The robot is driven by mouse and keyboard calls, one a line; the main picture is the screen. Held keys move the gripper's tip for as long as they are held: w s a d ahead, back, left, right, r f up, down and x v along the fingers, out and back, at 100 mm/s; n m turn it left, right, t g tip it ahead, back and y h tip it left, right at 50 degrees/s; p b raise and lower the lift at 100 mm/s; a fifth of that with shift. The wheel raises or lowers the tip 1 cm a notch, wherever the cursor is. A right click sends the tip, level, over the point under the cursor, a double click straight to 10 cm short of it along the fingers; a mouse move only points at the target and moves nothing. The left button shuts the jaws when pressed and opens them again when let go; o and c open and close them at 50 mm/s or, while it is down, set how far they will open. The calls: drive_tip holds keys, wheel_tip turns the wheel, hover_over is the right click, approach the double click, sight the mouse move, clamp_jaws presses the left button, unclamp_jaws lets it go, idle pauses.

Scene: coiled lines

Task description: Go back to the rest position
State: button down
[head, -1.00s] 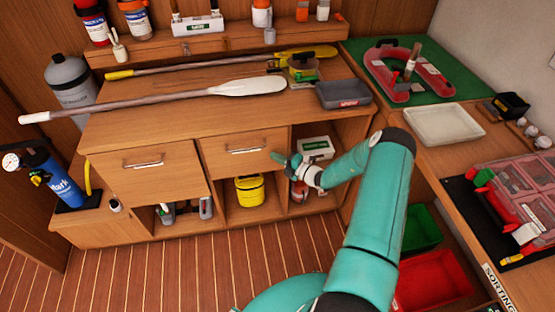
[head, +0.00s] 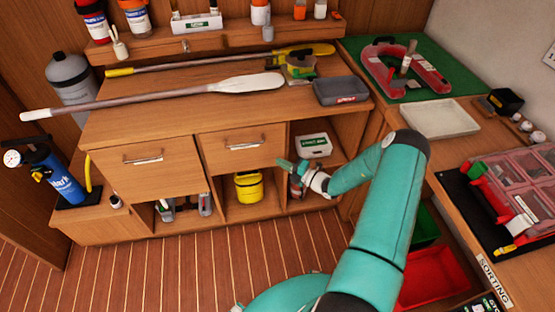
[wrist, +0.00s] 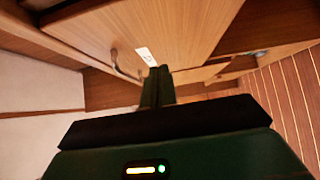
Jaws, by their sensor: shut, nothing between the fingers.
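My gripper (head: 285,164) is shut and empty. In the head view it hangs in front of the cabinet (head: 140,188), just below and to the right of the right-hand drawer (head: 235,150), near the open shelf on the right. My teal arm reaches to it from the lower right. In the wrist view the closed fingers of my gripper (wrist: 157,85) point toward a wooden drawer front with a metal handle (wrist: 122,65). I cannot tell the exact gap between the fingertips and the cabinet.
Two paddles lie on the cabinet top, the nearer one white-bladed (head: 245,85). A yellow container (head: 248,188) and a white box (head: 313,145) sit on the shelves. A red bin (head: 435,278) and a sorting bench (head: 520,270) stand to the right. The plank floor (head: 170,270) is clear.

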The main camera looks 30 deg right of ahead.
drive_tip(key=v, duration=0.7)
drive_tip(key=s+a+r+n+g, duration=0.3)
drive_tip(key=a+r+n+g, duration=0.45)
drive_tip(key=r+n, duration=0.4)
drive_tip(key=s+a+r+n+g, duration=0.3)
drive_tip(key=a+r+n+g, duration=0.3)
drive_tip(key=a+r+n, duration=0.55)
drive_tip(key=s+a+r+n+t+h, duration=0.1)
drive_tip(key=s+r+n+h, duration=0.3)
drive_tip(key=s+r+n, duration=0.5)
drive_tip(key=s+a+r+n+t+h, duration=0.1)
drive_tip(key=s+r+n+t+h, duration=0.1)
drive_tip(key=s+r+n+h, duration=0.3)
drive_tip(key=shift+s+a+r+n+t, duration=0.4)
drive_tip(key=shift+s+r+n, duration=1.85)
drive_tip(key=shift+n, duration=3.15)
drive_tip(key=shift+s+f, duration=0.2)
drive_tip(key=shift+f, duration=0.05)
